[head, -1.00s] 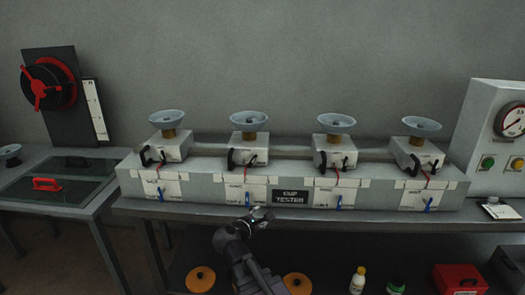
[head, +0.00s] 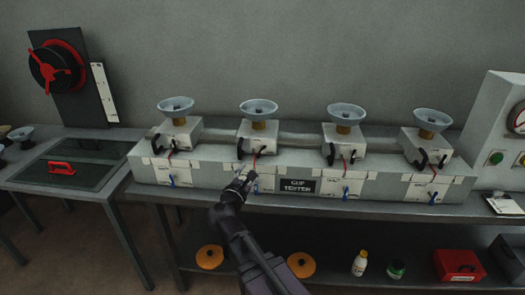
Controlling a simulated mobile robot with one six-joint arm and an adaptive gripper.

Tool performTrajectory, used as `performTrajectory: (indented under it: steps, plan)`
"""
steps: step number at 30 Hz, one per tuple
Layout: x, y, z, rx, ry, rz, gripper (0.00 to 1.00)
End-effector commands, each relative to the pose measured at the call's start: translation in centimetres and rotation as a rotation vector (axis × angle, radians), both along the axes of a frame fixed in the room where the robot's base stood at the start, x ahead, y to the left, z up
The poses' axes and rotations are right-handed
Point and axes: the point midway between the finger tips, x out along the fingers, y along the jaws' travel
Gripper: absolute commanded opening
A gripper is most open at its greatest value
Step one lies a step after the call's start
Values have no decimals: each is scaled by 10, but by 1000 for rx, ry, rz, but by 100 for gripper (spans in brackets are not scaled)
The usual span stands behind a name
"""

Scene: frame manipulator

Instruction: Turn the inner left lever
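The cup tester (head: 150,174) is a long grey bench unit carrying a row of blocks with pale cups on top. The inner left block (head: 258,135) is second from the left. It has a black curved handle (head: 241,152) and a thin red piece (head: 254,162) at its front. Blue levers show on the front panels, such as the one on the far left panel (head: 172,180). My gripper (head: 244,177) is in front of the inner left panel, largely covering that panel and its blue lever. Whether it touches the lever or is open cannot be made out.
A black "CUP TESTER" sign (head: 298,186) is right of my gripper. Orange round objects (head: 210,257), a bottle (head: 360,263) and a red box (head: 459,264) are on the lower shelf. A side table (head: 30,180) stands left, a grey control box (head: 492,120) right.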

Motion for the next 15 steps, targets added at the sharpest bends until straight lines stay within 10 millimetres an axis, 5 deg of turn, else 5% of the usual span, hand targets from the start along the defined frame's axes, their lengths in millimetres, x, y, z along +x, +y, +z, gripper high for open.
performTrajectory:
  steps: [15]
  plan:
    - [34,-3,0,1,1,5,58]
